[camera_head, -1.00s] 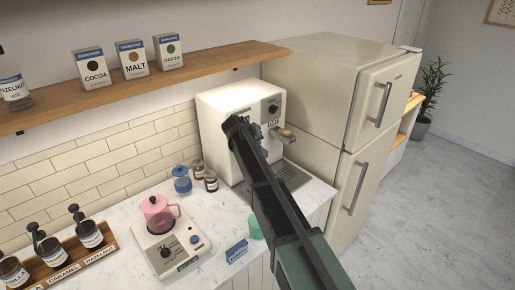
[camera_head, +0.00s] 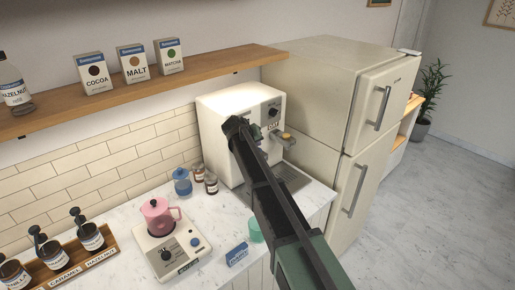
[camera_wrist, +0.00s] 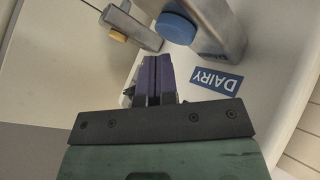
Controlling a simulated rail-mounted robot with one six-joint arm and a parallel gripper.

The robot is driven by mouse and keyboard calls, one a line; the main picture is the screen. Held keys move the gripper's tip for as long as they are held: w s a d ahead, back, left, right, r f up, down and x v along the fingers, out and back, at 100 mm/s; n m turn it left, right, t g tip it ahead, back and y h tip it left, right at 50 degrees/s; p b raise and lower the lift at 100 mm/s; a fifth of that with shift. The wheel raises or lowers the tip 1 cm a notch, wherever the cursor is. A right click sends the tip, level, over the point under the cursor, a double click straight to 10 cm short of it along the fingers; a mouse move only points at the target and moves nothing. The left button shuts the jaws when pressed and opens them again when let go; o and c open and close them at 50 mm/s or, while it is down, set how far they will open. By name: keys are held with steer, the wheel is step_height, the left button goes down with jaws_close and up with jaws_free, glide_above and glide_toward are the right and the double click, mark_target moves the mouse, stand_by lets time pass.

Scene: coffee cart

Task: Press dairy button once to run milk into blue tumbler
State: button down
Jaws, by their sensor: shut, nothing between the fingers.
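The white coffee machine (camera_head: 215,108) stands on the counter against the tiled wall; my arm crosses its front and hides part of it. In the wrist view, a round blue button (camera_wrist: 176,28) sits on a metal housing, close to a blue DAIRY label (camera_wrist: 217,80). My gripper (camera_wrist: 154,62) has its purple fingers together and empty, pointing toward the machine's front, a little to one side of the blue button with a visible gap. I cannot make out a blue tumbler under the machine; my arm hides part of that area. A blue lidded vessel (camera_head: 182,182) stands left of the machine.
A metal part with a yellow end (camera_wrist: 118,36) juts out beside the fingers. A pink pitcher (camera_head: 158,213) sits on a white scale-like unit (camera_head: 172,256). A teal cup (camera_head: 255,230) and blue box (camera_head: 237,255) stand near the counter's front edge. The fridge (camera_head: 345,120) is at right.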

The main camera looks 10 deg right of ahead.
steer(key=shift+r, duration=0.15)
step_height(320, 180, up, 5)
steer(key=p, duration=0.5)
steer(key=shift+r, duration=0.1)
stand_by(0.5)
steer(key=s+f+g+y+b, duration=0.2)
steer(key=s+f+b, duration=0.2)
steer(key=s, duration=0.9)
steer(key=s+f+g+y+b, duration=0.2)
steer(key=s+f+b, duration=0.3)
steer(key=s+f, duration=0.4)
steer(key=s+f+g+y+b, duration=0.2)
steer(key=s+f+b, duration=0.3)
steer(key=s, duration=1.4)
steer(key=shift+d+f+n+y, duration=0.3)
steer(key=shift+f+y, duration=0.1)
steer(key=shift+f, duration=0.5)
